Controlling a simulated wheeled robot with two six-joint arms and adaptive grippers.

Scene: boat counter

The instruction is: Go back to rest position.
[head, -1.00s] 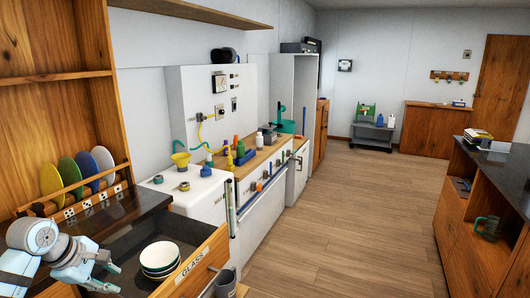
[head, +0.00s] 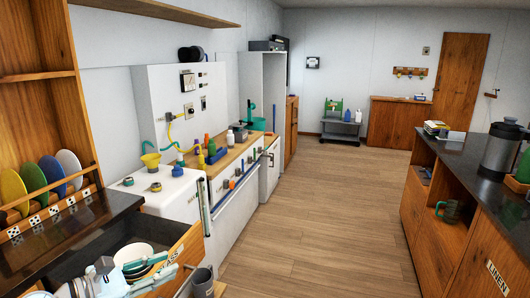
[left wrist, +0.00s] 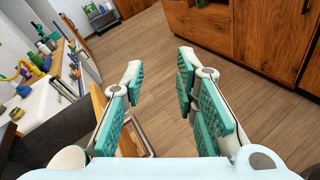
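My left gripper (head: 162,272) is at the bottom left of the head view, in front of the open drawer with the white bowls. In the left wrist view its teal-padded fingers (left wrist: 159,72) are spread apart with nothing between them, and the floor shows through the gap. The stacked white bowls (head: 133,254) sit in the drawer, partly hidden behind my left gripper. My right gripper is in neither view.
The open wooden drawer (head: 188,245) juts out beside my left gripper; its label is partly covered. A grey mug (head: 203,280) is near its front. A dark-topped counter (head: 462,160) with a steel urn (head: 499,150) stands at right. The wooden floor (head: 300,220) between is clear.

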